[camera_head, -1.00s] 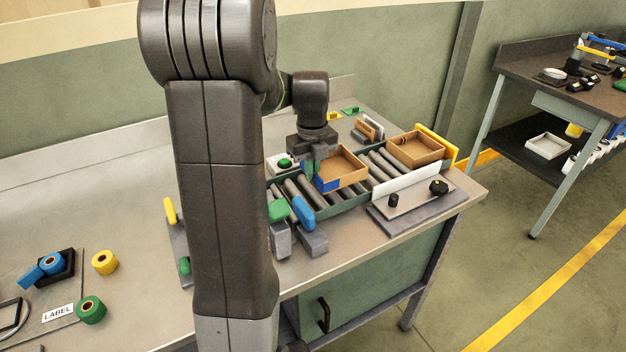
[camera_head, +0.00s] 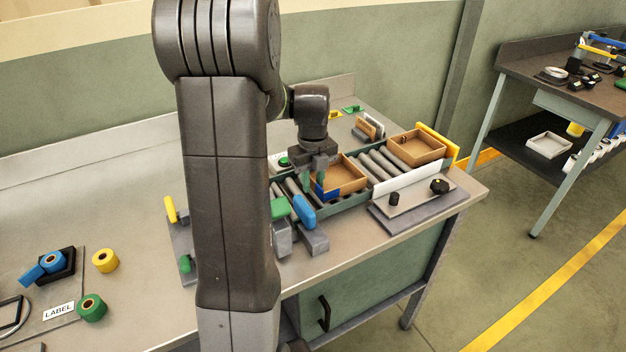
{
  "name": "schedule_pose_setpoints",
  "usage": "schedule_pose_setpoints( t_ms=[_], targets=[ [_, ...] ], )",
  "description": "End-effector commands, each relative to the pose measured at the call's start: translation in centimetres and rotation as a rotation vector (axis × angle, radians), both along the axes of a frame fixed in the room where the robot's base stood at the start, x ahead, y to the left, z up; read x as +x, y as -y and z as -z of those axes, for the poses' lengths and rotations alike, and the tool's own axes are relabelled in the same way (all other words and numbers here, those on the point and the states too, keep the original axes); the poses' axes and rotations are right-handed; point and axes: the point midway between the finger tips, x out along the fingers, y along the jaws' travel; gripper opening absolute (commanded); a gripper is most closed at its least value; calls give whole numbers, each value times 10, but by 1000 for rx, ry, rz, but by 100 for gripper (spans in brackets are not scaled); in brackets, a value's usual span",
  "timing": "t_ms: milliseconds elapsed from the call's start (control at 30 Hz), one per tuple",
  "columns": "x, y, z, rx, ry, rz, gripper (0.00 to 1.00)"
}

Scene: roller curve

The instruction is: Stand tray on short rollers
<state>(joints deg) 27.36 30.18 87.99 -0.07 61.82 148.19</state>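A brown open tray (camera_head: 347,188) with a blue patch on its near left corner sits at the left part of the roller conveyor, level as far as I can see. The gap between its underside and the rollers is hidden. My gripper (camera_head: 315,181) points down at the tray's left wall, with its fingers around or beside that wall. The fingers look apart, but whether they press on the wall is not clear. Short rollers (camera_head: 290,188) show left of the tray, and more rollers (camera_head: 378,163) show to its right.
A second brown tray (camera_head: 415,150) stands at the conveyor's right end by a yellow stop (camera_head: 437,143). A white guard (camera_head: 405,184) and a plate with black knobs (camera_head: 438,187) lie in front. Blue (camera_head: 304,211) and green (camera_head: 279,207) handled parts stand at the front left.

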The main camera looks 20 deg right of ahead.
Motion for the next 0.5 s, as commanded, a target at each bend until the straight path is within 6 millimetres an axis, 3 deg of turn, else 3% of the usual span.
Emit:
schedule_pose_setpoints(
  t_ms=[167, 500],
  targets=[
    [1, 0, -13, -2, 4, 0, 25],
    [1, 0, -84, -3, 5, 0, 25]
  ],
)
